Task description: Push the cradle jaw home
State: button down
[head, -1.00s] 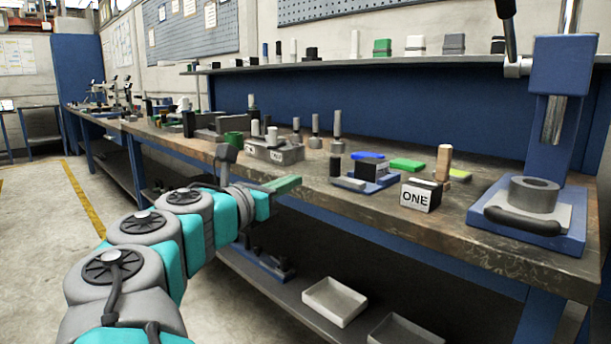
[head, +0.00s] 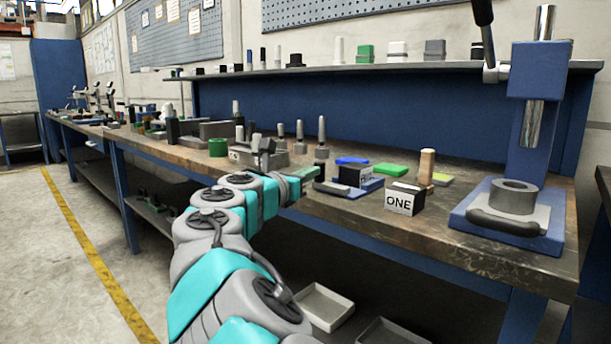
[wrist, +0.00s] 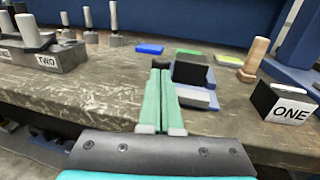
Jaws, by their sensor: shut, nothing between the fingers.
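The cradle is a low blue base (head: 373,184) on the bench, carrying a black block (head: 350,176) and a low grey bar (head: 338,189) on its near-left side. I take the grey bar as the jaw, but cannot be sure. In the wrist view the black block (wrist: 190,74) stands just right of my fingertips, with a light grey piece (wrist: 198,99) in front of it. My gripper (head: 314,171) has green fingers, pressed together and empty, at the left of the cradle. In the wrist view my gripper (wrist: 160,70) hides part of the cradle's left side; contact cannot be told.
A block marked ONE (head: 403,199) and a wooden peg (head: 426,167) stand right of the cradle. A grey block marked TWO (wrist: 50,59) with pegs is at left. Blue (head: 351,160) and green (head: 393,169) pieces lie behind. A blue press (head: 510,205) stands far right.

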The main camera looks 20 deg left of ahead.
aim_at(321, 183)
jog(key=shift+w+d+r+p, duration=0.15)
jog(key=shift+w+p, duration=0.15)
jog(key=w+p, duration=0.1)
jog(key=w+d+p, duration=0.1)
jog(key=w, duration=0.1)
jog(key=shift+d, duration=0.1)
dwell(0.3)
jog(key=shift+s+p, duration=0.15)
jog(key=shift+p, duration=0.2)
jog(key=s+a, duration=0.3)
jog(key=s, duration=1)
jog(key=shift+s+p, duration=0.3)
